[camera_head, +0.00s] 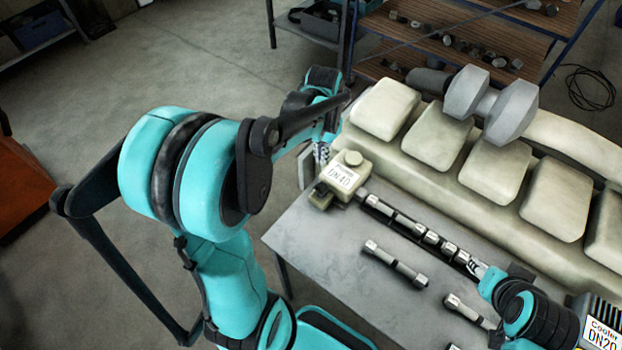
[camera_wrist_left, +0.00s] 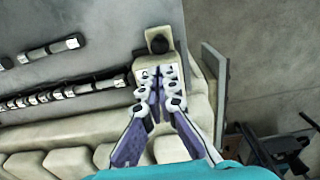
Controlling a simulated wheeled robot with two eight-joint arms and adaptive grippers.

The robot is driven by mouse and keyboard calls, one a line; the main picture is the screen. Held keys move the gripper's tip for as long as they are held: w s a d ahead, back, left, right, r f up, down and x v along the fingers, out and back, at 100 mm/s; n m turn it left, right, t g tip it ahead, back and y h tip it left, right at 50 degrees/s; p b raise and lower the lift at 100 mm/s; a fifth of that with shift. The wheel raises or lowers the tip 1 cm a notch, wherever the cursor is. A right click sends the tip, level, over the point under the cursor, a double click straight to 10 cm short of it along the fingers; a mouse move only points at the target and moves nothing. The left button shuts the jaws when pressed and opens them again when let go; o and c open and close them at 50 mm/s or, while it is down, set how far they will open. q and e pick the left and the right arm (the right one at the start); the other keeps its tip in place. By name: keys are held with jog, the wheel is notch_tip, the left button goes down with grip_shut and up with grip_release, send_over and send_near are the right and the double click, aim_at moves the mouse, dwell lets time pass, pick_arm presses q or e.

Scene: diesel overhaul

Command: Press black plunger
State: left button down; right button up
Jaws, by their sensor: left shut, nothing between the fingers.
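The black plunger (camera_wrist_left: 159,45) is a dark round knob on a small beige block, near the top middle of the left wrist view. In the head view I cannot make it out clearly; the small block (camera_head: 320,196) sits at the front of a beige housing labelled DN40 (camera_head: 343,177). My left gripper (camera_wrist_left: 158,72) is shut and empty. Its fingertips are over the housing, just short of the plunger in the picture; I see no contact. In the head view my left gripper (camera_head: 321,152) is mostly hidden behind my arm. My right gripper (camera_head: 477,268) is small, its jaws unclear.
A grey table (camera_head: 310,235) holds a rail of metal parts and a loose metal rod (camera_head: 395,264). A long beige engine cover (camera_head: 470,160) with several raised blocks runs along its back. A box labelled Cooler DN20 (camera_head: 603,330) stands at the lower right.

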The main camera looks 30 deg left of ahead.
aim_at(321, 188)
pick_arm(q)
jog(key=shift+f, duration=0.1)
jog(key=f, duration=0.4)
jog(key=f+b, duration=0.1)
jog(key=f, duration=0.4)
jog(key=f+b, duration=0.1)
jog(key=f, duration=0.3)
jog(key=shift+w+f, duration=0.25)
jog(key=shift+f, duration=0.15)
jog(key=shift+f, duration=0.1)
notch_tip(321, 188, down, 3)
jog(key=b, duration=0.3)
jog(key=shift+r, duration=0.3)
